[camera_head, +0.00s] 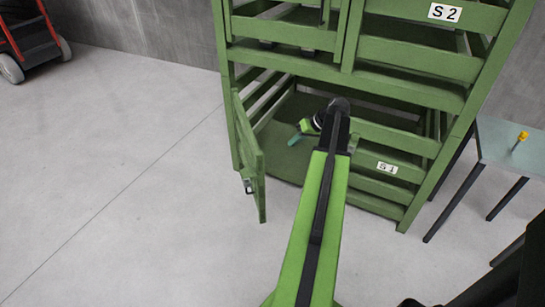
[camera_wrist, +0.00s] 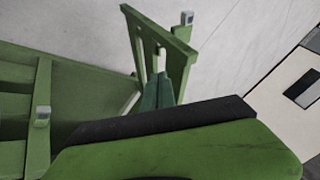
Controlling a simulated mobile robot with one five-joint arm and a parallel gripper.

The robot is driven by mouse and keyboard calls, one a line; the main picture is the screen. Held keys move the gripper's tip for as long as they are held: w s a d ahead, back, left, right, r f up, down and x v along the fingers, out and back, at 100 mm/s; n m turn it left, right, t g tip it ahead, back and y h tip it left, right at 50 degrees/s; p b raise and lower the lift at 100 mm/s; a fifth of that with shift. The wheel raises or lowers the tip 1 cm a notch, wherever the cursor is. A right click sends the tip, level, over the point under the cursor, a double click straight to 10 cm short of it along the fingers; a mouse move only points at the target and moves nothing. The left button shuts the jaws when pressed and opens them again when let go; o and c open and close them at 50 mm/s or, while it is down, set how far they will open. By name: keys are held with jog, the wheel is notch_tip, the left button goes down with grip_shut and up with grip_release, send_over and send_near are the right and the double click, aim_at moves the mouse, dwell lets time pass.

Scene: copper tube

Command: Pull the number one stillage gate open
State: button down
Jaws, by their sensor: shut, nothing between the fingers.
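The lower stillage (camera_head: 420,145) is green and carries the S 1 label (camera_head: 387,168). Its slatted gate (camera_head: 250,155) stands swung outward at the left of the opening, with a grey latch (camera_head: 247,184) on its free edge. My gripper (camera_head: 294,139) is shut and empty, its teal fingertips at the opening, right of the gate. In the wrist view the teal fingers (camera_wrist: 158,92) point toward the gate (camera_wrist: 160,40); whether they touch it I cannot tell. My arm hides part of the opening.
The upper bay with the S 2 label (camera_head: 444,12) sits above. A grey catch (camera_wrist: 42,115) is on the post. A small table (camera_head: 508,145) with a yellow-topped item (camera_head: 521,137) stands at right. A red wheeled machine (camera_head: 30,40) is far left. The floor at left is clear.

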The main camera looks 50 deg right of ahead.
jog(key=w+a+f+b, duration=0.5)
jog(key=w+f+b, duration=0.2)
jog(key=w+f, duration=0.1)
jog(key=shift+a+b, duration=0.15)
jog(key=shift+b, duration=0.15)
